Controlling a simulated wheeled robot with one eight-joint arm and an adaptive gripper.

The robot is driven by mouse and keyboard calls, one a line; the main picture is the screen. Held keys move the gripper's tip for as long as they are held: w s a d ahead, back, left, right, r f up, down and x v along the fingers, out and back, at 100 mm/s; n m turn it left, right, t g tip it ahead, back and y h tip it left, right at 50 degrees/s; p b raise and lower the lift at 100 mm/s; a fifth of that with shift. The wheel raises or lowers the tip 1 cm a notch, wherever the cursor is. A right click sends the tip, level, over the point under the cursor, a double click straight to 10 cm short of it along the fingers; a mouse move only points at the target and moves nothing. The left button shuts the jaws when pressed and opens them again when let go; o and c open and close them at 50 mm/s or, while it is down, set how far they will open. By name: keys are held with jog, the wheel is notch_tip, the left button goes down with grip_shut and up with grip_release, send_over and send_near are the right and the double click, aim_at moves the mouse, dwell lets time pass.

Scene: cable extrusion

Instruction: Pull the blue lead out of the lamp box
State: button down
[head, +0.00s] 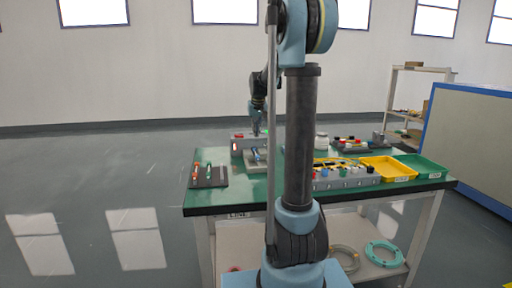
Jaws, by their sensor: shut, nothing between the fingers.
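My gripper (256,131) points down over the far left part of the green-topped table (235,192). Its fingers are shut, with nothing seen held between them. Just beneath and behind it stands a small grey box (237,146) with red on its top, which may be the lamp box. A grey block (258,166) lies in front of it. I cannot tell at this size whether the fingertips touch anything.
A dark tool mat (209,183) lies at the left. At the right are a grey numbered block (348,184) with yellow leads behind it, a yellow tray (390,174) and a green tray (424,172). A white jar (321,141) stands behind. The table's front left is bare.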

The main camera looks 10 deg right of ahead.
aim_at(257, 156)
jog(key=x, duration=1)
jog(key=shift+s+r, duration=0.15)
jog(key=shift+s, duration=1.9)
jog(key=shift+s, duration=1.7)
